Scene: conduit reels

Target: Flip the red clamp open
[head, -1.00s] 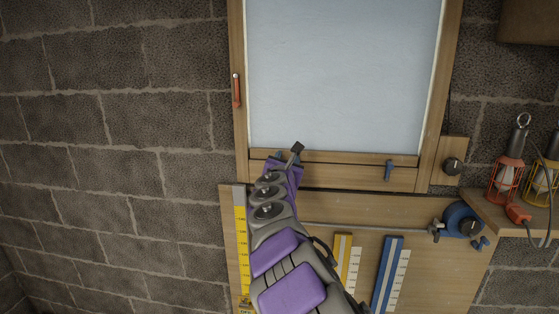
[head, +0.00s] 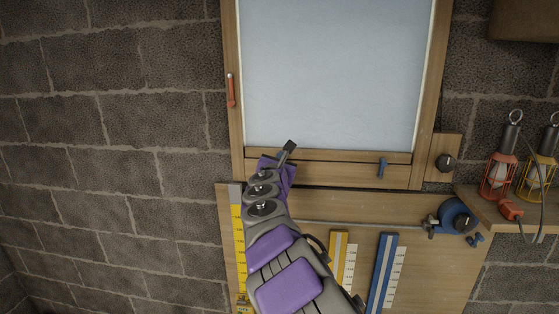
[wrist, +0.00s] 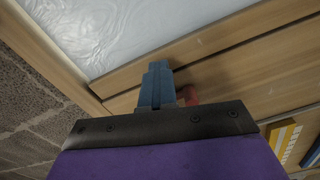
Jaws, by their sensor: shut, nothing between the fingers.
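A small red piece (wrist: 190,95), which looks like the red clamp, shows in the wrist view on the wooden lower rail. Its left part is hidden behind my fingers, so I cannot tell its pose. My gripper (wrist: 156,82) is shut and empty, its blue-grey fingers together over the rail just left of the red piece. I cannot tell if they touch it. In the head view my gripper (head: 276,165) is at the lower left corner of the framed panel and hides the red piece.
A slim red fitting (head: 231,90) is on the left frame post. A blue clamp (head: 383,167) sits right on the lower rail. A dark knob (head: 445,162), a blue reel (head: 457,216) and caged lamps (head: 498,175) are at right. Brick wall (head: 110,150) is at left.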

